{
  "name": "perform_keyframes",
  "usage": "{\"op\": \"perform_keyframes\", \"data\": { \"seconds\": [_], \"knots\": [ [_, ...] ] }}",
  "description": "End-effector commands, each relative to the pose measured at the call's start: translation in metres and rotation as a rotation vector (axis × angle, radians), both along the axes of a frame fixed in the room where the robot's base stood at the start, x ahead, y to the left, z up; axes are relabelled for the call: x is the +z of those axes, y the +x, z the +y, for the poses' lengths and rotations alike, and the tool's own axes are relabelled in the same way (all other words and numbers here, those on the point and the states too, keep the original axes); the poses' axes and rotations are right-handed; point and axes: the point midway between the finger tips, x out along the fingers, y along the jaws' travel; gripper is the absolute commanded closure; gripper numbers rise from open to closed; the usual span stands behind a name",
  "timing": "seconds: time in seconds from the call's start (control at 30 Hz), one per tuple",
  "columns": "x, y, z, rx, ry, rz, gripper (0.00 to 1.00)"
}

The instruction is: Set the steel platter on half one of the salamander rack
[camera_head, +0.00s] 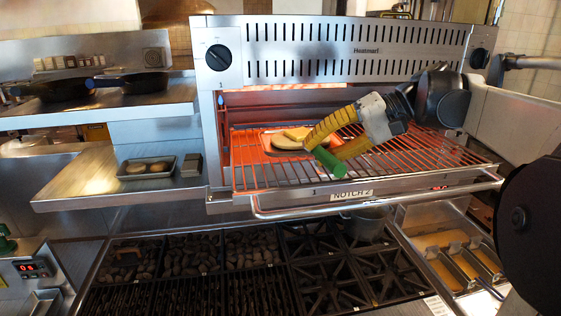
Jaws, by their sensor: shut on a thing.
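The steel platter (268,146) shows as a grey dish with pale food on it, on or just above the left part of the wire salamander rack (400,158). Contact with the rack cannot be told. My gripper (322,149) reaches in from the right with its yellow fingers, over the rack and just right of the platter. It is shut on a green cylindrical grip (329,161) at its fingertips. The fingers hide the platter's right side, so I cannot see whether the green grip joins it.
The salamander's hood (330,70) hangs close above my gripper. A front rail (380,205) and a NOTCH 2 label (351,195) edge the rack. The rack's right part is bare. Left shelves hold black pans (130,82) and a small tray (147,169). Burners (335,265) lie below.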

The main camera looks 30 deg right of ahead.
Motion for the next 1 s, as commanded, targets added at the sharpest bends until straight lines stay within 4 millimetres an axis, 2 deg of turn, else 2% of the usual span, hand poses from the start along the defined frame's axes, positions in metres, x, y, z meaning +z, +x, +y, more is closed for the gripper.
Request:
{"op": "perform_keyframes", "data": {
  "seconds": [0.1, 0.37, 0.6, 0.63, 0.67, 1.0],
  "knots": [
    [-0.005, 0.002, 0.002, -0.001, 0.001, -0.003, 1.00],
    [-0.037, 0.001, 0.002, -0.001, 0.001, -0.003, 1.00],
    [-0.041, 0.001, 0.002, -0.001, 0.001, -0.001, 1.00],
    [-0.042, 0.001, 0.001, -0.001, 0.000, 0.001, 0.77],
    [-0.042, 0.001, 0.001, -0.001, 0.000, 0.001, 0.72],
    [-0.040, 0.000, -0.001, -0.002, -0.001, 0.001, 0.72]
  ]
}}
